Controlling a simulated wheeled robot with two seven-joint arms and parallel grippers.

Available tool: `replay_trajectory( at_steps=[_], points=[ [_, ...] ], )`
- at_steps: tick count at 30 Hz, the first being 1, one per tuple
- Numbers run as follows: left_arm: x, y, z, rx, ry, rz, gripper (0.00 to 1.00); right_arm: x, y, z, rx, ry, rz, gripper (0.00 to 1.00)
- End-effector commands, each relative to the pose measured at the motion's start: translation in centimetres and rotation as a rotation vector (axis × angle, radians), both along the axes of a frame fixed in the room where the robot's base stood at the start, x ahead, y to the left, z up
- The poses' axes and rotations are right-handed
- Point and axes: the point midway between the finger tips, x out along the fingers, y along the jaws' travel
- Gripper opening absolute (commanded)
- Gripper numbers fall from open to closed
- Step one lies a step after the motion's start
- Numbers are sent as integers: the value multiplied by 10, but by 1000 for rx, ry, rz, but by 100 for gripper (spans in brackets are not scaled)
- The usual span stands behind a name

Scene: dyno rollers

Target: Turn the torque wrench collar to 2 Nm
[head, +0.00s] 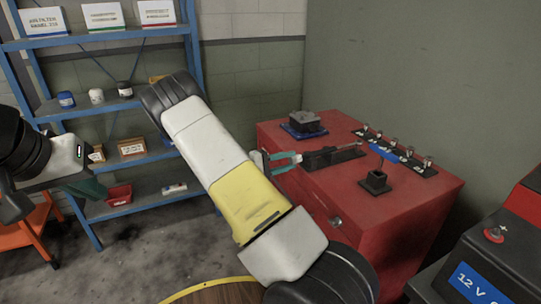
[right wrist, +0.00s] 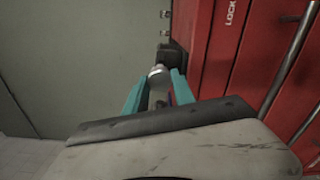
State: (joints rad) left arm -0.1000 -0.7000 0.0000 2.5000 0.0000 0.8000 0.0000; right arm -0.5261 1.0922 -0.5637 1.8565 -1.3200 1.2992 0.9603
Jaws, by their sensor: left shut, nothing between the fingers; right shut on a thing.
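The torque wrench (head: 345,149) lies in a black cradle (head: 322,158) on top of the red cabinet (head: 420,205). My right gripper (head: 284,163) reaches the wrench's near end at the cabinet's left edge. In the right wrist view its teal fingers (right wrist: 158,92) are shut around a grey metal cylinder, the wrench collar (right wrist: 157,72); the black cradle (right wrist: 172,54) stands just beyond. Any scale marks are too small to read. My left gripper (head: 88,188) is shut and empty at the left, in front of the shelf and away from the wrench.
A blue shelf (head: 193,60) stands left; a 12 V unit (head: 478,283) is front right.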

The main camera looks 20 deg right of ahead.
Motion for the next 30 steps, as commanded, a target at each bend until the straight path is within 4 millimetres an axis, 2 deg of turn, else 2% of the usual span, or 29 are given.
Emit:
replay_trajectory(
  at_steps=[7, 8, 11, 22, 30],
  points=[
    [0, 0, 0, 0, 0, 0, 0, 0, 0, -1, 2, 1, 0, 0],
    [0, 0, 0, 0, 0, 0, 0, 0, 0, -1, 2, 1, 0, 34],
    [0, 0, 0, 0, 0, 0, 0, 0, 0, -1, 2, 1, 0, 53],
    [0, 0, 0, 0, 0, 0, 0, 0, 5, 0, 1, 1, 1, 53],
    [0, 0, 0, 0, 0, 0, 0, -3, 47, -1, 2, 1, 4, 53]
  ],
)
